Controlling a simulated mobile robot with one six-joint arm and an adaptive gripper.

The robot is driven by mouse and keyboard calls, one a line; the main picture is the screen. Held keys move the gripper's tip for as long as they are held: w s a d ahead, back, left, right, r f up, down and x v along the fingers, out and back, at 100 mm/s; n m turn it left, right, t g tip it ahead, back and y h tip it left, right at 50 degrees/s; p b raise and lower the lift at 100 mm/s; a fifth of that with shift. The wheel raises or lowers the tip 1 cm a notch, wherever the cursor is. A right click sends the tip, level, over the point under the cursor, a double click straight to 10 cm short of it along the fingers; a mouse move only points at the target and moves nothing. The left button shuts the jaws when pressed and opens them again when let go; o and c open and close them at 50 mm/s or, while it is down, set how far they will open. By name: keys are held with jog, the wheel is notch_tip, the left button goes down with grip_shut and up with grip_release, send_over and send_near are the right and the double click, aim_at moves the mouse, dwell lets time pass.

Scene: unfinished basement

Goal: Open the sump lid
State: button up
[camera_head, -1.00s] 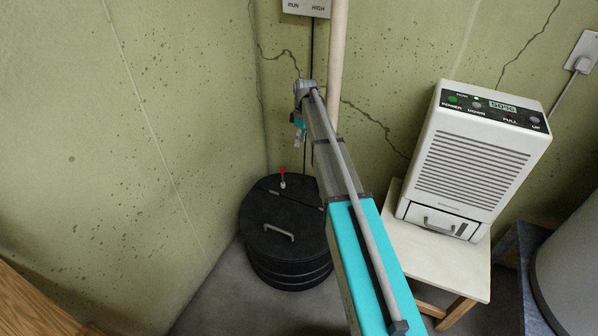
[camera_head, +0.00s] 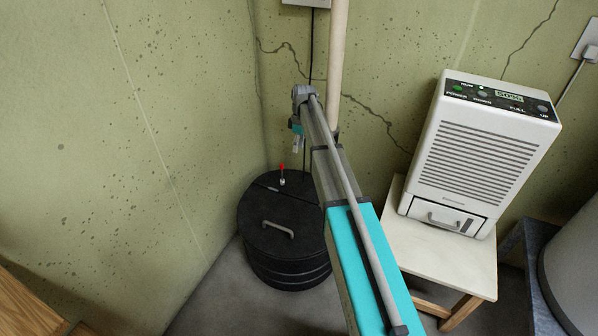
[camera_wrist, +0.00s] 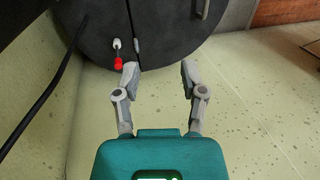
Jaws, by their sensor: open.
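The black round sump lid (camera_head: 270,238) lies flat and closed on the ribbed black sump basin (camera_head: 288,275) in the wall corner. A grey handle (camera_head: 278,229) is on the lid's front part. A red-tipped switch (camera_head: 282,176) stands behind a seam at the back of the lid; it also shows in the wrist view (camera_wrist: 118,56). My gripper (camera_head: 297,147) is above the back of the lid in the head view. In the wrist view my gripper (camera_wrist: 158,68) is open and empty, its fingers apart and its left fingertip near the red switch.
A white dehumidifier (camera_head: 473,155) stands on a small stool (camera_head: 440,258) to the right. A pale pipe (camera_head: 337,60) and a dark cord rise behind the basin. Concrete walls close off the left and back. Some floor is clear in front.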

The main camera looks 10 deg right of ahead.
jog(key=b+x, duration=0.8)
jog(key=x, duration=0.1)
dwell(0.3)
grip_shut()
dwell(0.4)
grip_release()
jog(key=shift+c, duration=0.2)
